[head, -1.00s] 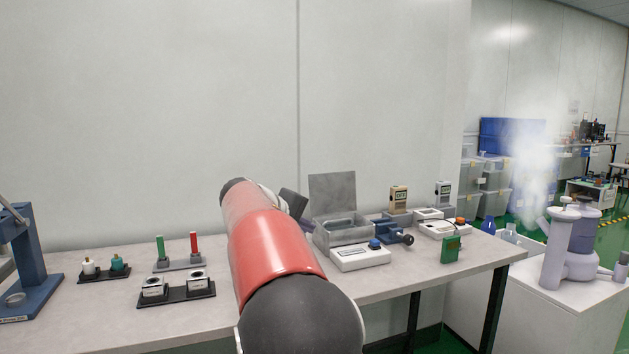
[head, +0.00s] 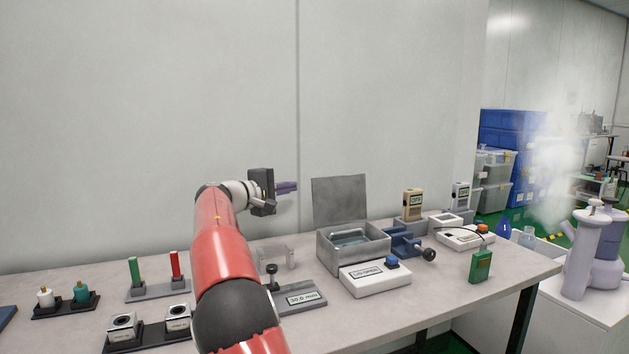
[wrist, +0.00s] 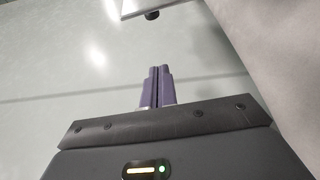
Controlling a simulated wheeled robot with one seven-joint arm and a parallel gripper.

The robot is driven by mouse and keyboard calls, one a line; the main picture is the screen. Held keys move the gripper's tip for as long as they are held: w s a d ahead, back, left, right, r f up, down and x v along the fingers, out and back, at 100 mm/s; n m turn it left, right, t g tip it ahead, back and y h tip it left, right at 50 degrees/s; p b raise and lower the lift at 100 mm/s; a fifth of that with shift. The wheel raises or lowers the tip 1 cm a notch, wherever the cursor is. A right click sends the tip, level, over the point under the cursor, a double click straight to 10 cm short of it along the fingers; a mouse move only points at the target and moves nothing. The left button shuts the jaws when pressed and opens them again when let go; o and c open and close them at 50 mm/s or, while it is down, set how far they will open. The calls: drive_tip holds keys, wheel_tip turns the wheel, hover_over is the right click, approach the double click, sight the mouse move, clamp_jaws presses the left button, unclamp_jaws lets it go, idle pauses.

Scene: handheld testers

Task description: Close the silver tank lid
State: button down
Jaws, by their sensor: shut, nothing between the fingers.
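The silver tank (head: 352,250) is a grey metal box on the table right of my arm in the head view. Its flat silver lid (head: 340,200) stands upright, open, at the tank's back edge. My gripper (head: 295,187) has purple fingers and is in the air left of the lid, near the height of its top edge, apart from it. In the wrist view the purple fingers (wrist: 157,88) lie together with nothing between them. A flat grey panel with a dark knob (wrist: 152,14) shows at the top of the wrist view; I cannot tell what it is.
A white box with a blue button (head: 375,278) stands in front of the tank. A blue clamp-like device (head: 405,243) is to its right, with a beige meter (head: 412,203) behind. A grey stand with a display (head: 300,297) is at front left. The air above the tank is clear.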

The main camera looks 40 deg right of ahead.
sight(321, 184)
drive_tip(key=w+d+p, duration=0.2)
drive_tip(key=d+p, duration=0.1)
drive_tip(key=d, duration=0.7)
drive_tip(key=shift+s+a+r+b, duration=0.1)
drive_tip(key=shift+s+a+b, duration=0.1)
drive_tip(key=shift+s, duration=0.9)
drive_tip(key=shift+s+a+b, duration=0.1)
drive_tip(key=shift+s+a, duration=0.05)
drive_tip(key=shift+s, duration=0.9)
drive_tip(key=shift+s+b, duration=0.1)
drive_tip(key=shift+b, duration=0.35)
